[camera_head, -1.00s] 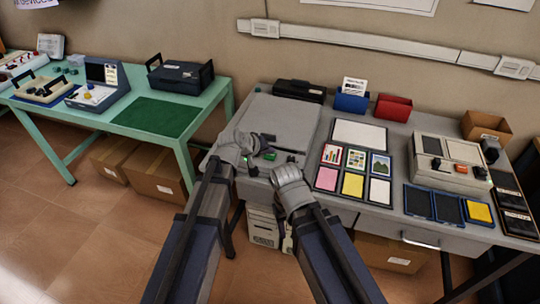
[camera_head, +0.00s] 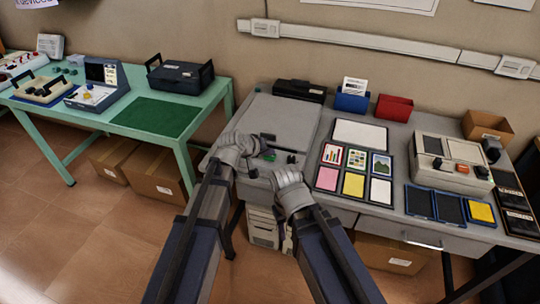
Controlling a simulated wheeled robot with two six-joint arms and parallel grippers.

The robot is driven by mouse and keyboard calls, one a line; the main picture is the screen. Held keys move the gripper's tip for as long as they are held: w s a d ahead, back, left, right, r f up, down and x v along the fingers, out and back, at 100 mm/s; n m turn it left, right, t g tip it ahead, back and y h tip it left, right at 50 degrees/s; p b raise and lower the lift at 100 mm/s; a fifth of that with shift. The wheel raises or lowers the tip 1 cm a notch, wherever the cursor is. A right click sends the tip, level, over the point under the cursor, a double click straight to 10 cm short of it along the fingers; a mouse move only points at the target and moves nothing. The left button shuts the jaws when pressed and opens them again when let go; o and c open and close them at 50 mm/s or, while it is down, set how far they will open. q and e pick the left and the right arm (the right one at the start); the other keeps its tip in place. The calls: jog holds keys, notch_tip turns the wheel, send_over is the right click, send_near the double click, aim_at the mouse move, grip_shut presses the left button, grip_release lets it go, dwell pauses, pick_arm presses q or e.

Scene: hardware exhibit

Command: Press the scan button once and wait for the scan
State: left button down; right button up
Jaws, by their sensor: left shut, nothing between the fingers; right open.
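The flatbed scanner (camera_head: 286,119) lies on the grey desk with its grey lid down. My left gripper (camera_head: 267,147) is shut and empty over the scanner's front panel, with its tip close to a green button (camera_head: 270,156). I cannot tell whether the fingertips touch the button. My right gripper (camera_head: 292,166) is open and empty, lower and to the right, by the scanner's front right corner. My grippers and wrists hide part of the front panel.
A board of picture and colour cards (camera_head: 353,184) lies right of the scanner. A device with knobs (camera_head: 450,162) and dark trays (camera_head: 434,204) sit farther right. A blue bin (camera_head: 351,102) and a red bin (camera_head: 394,107) stand behind. A green table (camera_head: 120,124) is at left.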

aim_at(269, 158)
dwell(0.3)
pick_arm(q)
jog(key=shift+r+p, duration=0.95)
notch_tip(269, 158, up, 5)
jog(key=p, duration=0.5)
dwell(0.5)
jog(key=s+a+f+m+g+y, duration=0.2)
jog(key=s, duration=0.6)
jog(key=s+a+f+m+g+y, duration=0.1)
jog(key=s+f+g+y, duration=0.1)
jog(key=s, duration=0.7)
jog(key=s+a+f+m+g+y, duration=0.2)
jog(key=s+g, duration=0.1)
jog(key=s, duration=0.5)
jog(key=shift+s+a+f+m+g+y, duration=0.3)
jog(key=shift+s+g+y, duration=0.1)
